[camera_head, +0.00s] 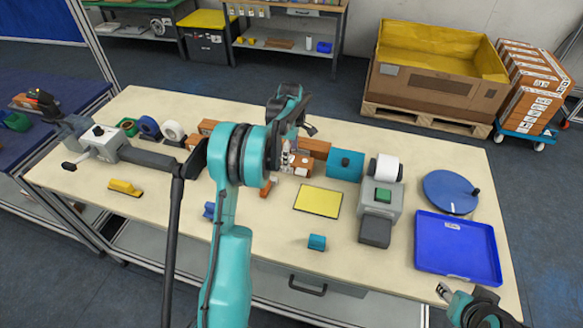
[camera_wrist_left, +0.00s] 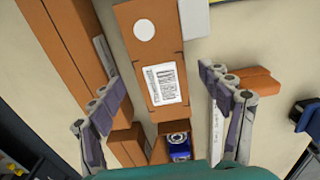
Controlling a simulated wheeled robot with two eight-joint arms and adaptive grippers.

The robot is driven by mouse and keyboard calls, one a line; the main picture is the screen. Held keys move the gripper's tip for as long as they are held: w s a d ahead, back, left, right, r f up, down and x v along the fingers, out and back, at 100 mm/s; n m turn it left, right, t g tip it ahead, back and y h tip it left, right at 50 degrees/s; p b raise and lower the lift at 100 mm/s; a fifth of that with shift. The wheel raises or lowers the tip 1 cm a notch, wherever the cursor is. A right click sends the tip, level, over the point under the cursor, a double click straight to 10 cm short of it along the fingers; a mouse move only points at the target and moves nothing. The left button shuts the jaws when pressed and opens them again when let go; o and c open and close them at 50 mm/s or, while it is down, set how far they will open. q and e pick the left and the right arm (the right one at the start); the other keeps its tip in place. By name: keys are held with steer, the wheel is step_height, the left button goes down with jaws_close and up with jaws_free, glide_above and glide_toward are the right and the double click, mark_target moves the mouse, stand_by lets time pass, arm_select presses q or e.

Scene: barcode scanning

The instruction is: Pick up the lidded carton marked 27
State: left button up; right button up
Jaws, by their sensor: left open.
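A brown carton (camera_wrist_left: 150,50) with a white round spot and a barcode label lies between the fingers of my left gripper (camera_wrist_left: 165,95) in the left wrist view. The gripper is open, with a finger on either side and gaps to the carton. No number 27 can be read on it. In the head view my left gripper (camera_head: 290,150) is over the cartons (camera_head: 314,148) at the middle of the table, and the arm hides part of them. My right gripper (camera_head: 444,291) is at the lower right; its jaw state is unclear.
Another brown carton (camera_wrist_left: 65,45) stands close on the left in the wrist view. A brown block (camera_wrist_left: 252,80) lies on the right. On the table are a yellow mat (camera_head: 318,201), a grey device (camera_head: 381,200), a blue tray (camera_head: 457,256) and a blue disc (camera_head: 450,190). The front middle is mostly clear.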

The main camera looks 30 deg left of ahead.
mark_target(292, 171)
arm_select(q)
step_height(292, 171, down, 3)
steer(key=shift+f+b, duration=0.1)
steer(key=shift+b, duration=0.2)
steer(key=shift+c, duration=0.3)
steer(key=c, duration=1.2)
steer(key=shift+r, duration=0.25)
